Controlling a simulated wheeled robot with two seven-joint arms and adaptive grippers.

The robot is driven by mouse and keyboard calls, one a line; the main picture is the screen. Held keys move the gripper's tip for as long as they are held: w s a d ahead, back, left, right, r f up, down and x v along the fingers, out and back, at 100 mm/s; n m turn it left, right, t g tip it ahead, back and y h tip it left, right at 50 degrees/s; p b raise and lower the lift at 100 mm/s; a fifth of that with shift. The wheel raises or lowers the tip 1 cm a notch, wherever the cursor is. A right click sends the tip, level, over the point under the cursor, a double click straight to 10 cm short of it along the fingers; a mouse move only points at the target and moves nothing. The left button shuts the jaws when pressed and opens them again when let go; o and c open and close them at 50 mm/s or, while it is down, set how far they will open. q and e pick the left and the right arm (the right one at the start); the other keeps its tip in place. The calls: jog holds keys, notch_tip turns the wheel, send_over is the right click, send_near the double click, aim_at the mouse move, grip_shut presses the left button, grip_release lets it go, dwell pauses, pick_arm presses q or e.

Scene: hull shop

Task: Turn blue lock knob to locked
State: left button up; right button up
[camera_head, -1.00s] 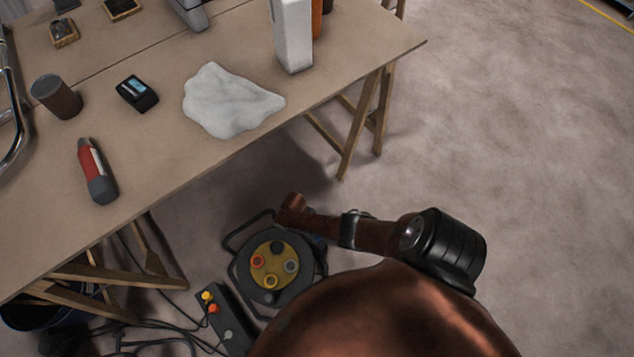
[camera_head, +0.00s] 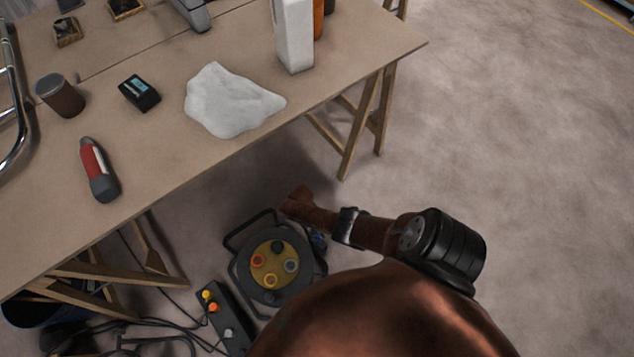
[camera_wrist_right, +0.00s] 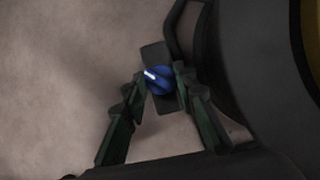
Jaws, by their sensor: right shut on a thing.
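The blue lock knob (camera_wrist_right: 158,79) shows in the right wrist view, with a white mark that slants toward its upper left. It sits on a small dark plate beside the black cable reel (camera_head: 238,275). My right gripper (camera_wrist_right: 161,76) has its two dark fingers on either side of the knob, shut on it. In the head view, my right arm's copper and black links cover the lower middle, and the fingers and knob are mostly hidden beside the reel's right edge. My left gripper is not in view.
A workbench (camera_head: 160,150) fills the upper left, with a white cloth (camera_head: 230,100), a red and grey bottle (camera_head: 98,170) and a white container (camera_head: 293,38). A control box (camera_head: 226,315) and cables lie left of the reel. The floor at right is clear.

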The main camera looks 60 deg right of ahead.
jog(key=o, duration=1.1)
jog(key=shift+r, duration=0.1)
jog(key=v, duration=1.1)
jog(key=shift+w+r, duration=0.1)
jog(key=shift+r, duration=0.3)
